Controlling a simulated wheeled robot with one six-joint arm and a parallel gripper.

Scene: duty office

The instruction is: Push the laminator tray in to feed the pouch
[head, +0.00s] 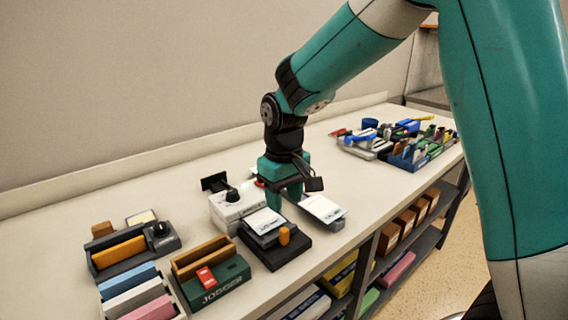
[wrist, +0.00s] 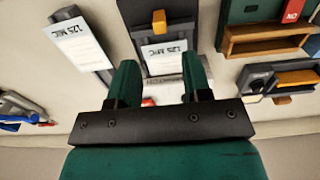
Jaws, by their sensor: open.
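The white laminator (head: 228,208) stands on the counter, with a black knob on top. In front of it is its dark tray (head: 285,250) with an upright orange handle (head: 284,236) near its front end. A white pouch marked 125 MIC (head: 264,222) lies on the tray; it also shows in the wrist view (wrist: 164,54), with the orange handle (wrist: 158,22) beyond it. My gripper (head: 284,200) is open and empty, pointing down above the laminator and the pouch end of the tray. In the wrist view its fingers (wrist: 160,66) straddle the pouch's line, apart from the handle. The gripper partly hides the laminator.
A second 125 MIC pack (head: 323,209) lies on a grey holder right of the tray. Stationery trays (head: 400,150) fill the far right. Bare counter lies between.

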